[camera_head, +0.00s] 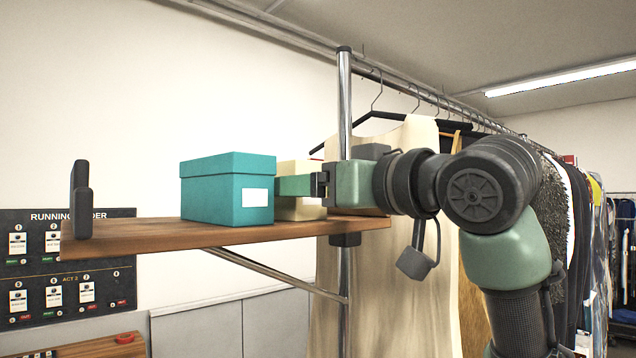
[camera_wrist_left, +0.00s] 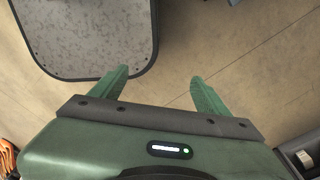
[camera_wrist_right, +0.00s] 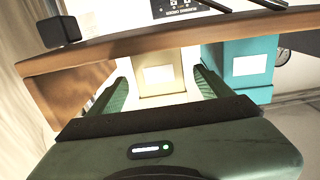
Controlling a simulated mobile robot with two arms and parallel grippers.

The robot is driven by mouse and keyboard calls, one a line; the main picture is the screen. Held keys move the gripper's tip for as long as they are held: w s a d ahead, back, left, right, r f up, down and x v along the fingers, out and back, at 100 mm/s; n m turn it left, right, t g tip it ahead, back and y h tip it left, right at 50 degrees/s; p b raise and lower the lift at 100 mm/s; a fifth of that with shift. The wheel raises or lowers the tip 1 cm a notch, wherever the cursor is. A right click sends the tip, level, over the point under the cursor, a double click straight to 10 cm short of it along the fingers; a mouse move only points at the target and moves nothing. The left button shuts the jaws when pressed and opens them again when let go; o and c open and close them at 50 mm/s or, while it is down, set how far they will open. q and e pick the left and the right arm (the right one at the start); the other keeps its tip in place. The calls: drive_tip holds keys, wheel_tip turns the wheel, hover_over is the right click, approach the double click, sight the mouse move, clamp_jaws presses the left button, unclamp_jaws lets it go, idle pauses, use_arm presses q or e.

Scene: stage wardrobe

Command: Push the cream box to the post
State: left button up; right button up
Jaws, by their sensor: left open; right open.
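The cream box (camera_head: 300,208) stands on a wooden shelf (camera_head: 150,234), partly hidden behind the teal box and my right gripper. It also shows in the right wrist view (camera_wrist_right: 163,88), with a pale label. The chrome post (camera_head: 345,100) rises at the right part of the shelf, right of the cream box. My right gripper (camera_head: 295,186) reaches in from the right, its fingers overlapping the cream box. In the right wrist view it is open, one finger on each side of the box in the picture; contact cannot be told. My left gripper (camera_wrist_left: 158,80) is open and empty above the floor.
A teal box (camera_head: 228,190) with a white label stands left of the cream box. A black upright piece (camera_head: 81,200) is at the shelf's left end. A cream garment (camera_head: 400,260) hangs behind my right arm. A grey-topped dark-edged surface (camera_wrist_left: 90,30) is near my left gripper.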

drive_tip(key=p+x, duration=0.3)
drive_tip(key=x, duration=0.2)
drive_tip(key=shift+w+a+r, duration=0.1)
drive_tip(key=shift+a+r, duration=0.05)
drive_tip(key=shift+a, duration=0.05)
use_arm(q)
drive_tip(key=shift+w+a+r, duration=0.15)
drive_tip(key=shift+w+r, duration=0.05)
drive_tip(key=shift+r, duration=0.5)
drive_tip(key=shift+w+a+r, duration=0.1)
drive_tip(key=shift+w+r, duration=0.1)
drive_tip(key=shift+r, duration=0.45)
drive_tip(key=shift+w+a+r, duration=0.15)
drive_tip(key=shift+w+r, duration=0.05)
drive_tip(key=shift+r, duration=0.5)
use_arm(e)
drive_tip(key=shift+x, duration=0.75)
drive_tip(key=c, duration=1.6)
use_arm(q)
drive_tip(key=shift+s, duration=0.15)
drive_tip(key=shift+d, duration=0.1)
use_arm(e)
drive_tip(key=shift+w+d, duration=0.1)
drive_tip(key=shift+w, duration=0.05)
